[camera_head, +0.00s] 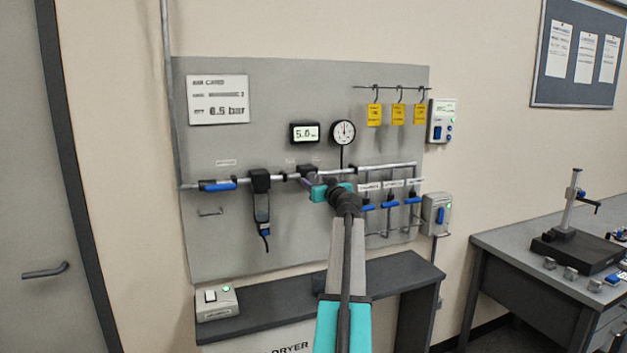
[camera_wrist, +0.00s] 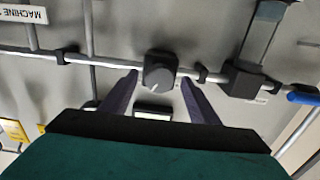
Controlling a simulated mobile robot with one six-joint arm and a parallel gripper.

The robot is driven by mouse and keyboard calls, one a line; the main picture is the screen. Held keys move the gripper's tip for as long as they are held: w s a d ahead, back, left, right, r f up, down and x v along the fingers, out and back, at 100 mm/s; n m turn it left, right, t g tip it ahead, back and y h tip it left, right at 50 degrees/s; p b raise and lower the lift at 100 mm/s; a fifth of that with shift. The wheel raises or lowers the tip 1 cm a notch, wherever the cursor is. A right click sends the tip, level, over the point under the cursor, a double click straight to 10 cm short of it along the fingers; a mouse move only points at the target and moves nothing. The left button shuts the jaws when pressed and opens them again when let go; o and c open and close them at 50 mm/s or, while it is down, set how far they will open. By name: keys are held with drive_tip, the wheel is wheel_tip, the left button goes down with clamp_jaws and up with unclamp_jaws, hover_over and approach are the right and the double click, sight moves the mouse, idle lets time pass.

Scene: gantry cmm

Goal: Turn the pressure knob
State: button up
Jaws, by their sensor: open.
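The pressure knob (camera_wrist: 159,75) is a dark round knob with a light pointer mark, mounted on the pipe and centred in the wrist view. My gripper (camera_wrist: 158,88) is open, with one finger on each side of the knob in that view. I cannot tell whether the fingers touch it. In the head view my gripper (camera_head: 312,184) is up at the panel's pipe, and my arm mostly hides the knob. A digital display (camera_head: 305,133) reads about 5.0. A dial gauge (camera_head: 343,132) is beside it.
The grey panel (camera_head: 225,150) carries a dark filter unit (camera_head: 261,195), a blue-handled valve (camera_head: 217,186) at left and several blue-handled valves (camera_head: 390,203) at right. A sign (camera_head: 218,100) reads 6.5 bar. A dark shelf (camera_head: 265,312) stands below, and a workbench (camera_head: 530,265) at right.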

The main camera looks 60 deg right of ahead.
drive_tip(key=shift+x, duration=0.75)
drive_tip(key=shift+c, duration=0.5)
